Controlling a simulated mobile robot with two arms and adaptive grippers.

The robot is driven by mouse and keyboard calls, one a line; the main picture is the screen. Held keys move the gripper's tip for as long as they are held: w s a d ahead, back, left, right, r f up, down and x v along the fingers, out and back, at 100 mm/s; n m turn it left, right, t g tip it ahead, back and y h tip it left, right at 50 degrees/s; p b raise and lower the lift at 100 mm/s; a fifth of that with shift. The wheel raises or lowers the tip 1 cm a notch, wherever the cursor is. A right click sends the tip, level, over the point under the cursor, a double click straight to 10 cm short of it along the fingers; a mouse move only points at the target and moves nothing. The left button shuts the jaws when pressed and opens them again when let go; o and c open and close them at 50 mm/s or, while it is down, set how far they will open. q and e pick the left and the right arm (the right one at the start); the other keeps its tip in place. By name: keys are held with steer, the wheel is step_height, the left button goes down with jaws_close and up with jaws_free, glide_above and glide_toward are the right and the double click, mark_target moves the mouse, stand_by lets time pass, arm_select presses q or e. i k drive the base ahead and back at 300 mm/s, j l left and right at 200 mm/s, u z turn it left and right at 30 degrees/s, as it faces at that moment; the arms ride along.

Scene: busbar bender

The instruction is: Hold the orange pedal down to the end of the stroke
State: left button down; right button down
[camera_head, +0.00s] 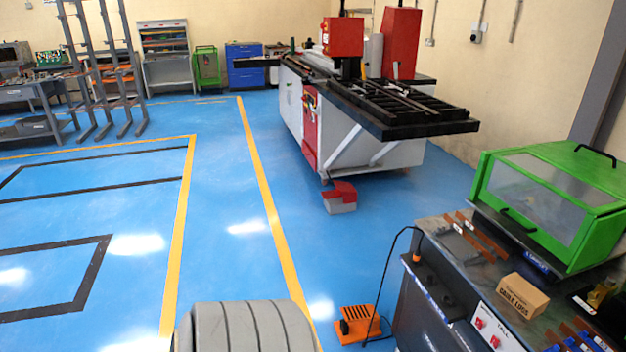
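The orange pedal (357,322) sits on the blue floor near the bottom centre, left of the grey machine cabinet. Ridges show on its top, and a small black part shows at its left side. A black cable (386,285) runs from it up to the bench top. From this distance I cannot tell how far the pedal is pressed. Neither of my grippers shows in this view. A grey ribbed part of my own body fills the bottom edge, left of the pedal.
The bench (440,296) bears a green machine with a clear guard (552,195), copper bars and a cardboard box (522,296). A large red and grey machine (350,130) stands behind, with a red-covered foot switch (340,198) before it.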

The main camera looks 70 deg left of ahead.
mark_target(357, 313)
steer(key=u, duration=1.9)
steer(key=z, duration=0.2)
steer(key=i+j+z, duration=0.2)
steer(key=z, duration=0.25)
steer(key=i+j+z, duration=0.1)
steer(key=j+z, duration=0.35)
steer(key=i+j, duration=0.1)
steer(key=j, duration=0.35)
steer(key=i+j+z, duration=0.1)
steer(key=j, duration=0.4)
steer(key=i+j, duration=0.1)
steer(key=j, duration=0.35)
steer(key=i+j+z, duration=0.1)
steer(key=j, duration=0.35)
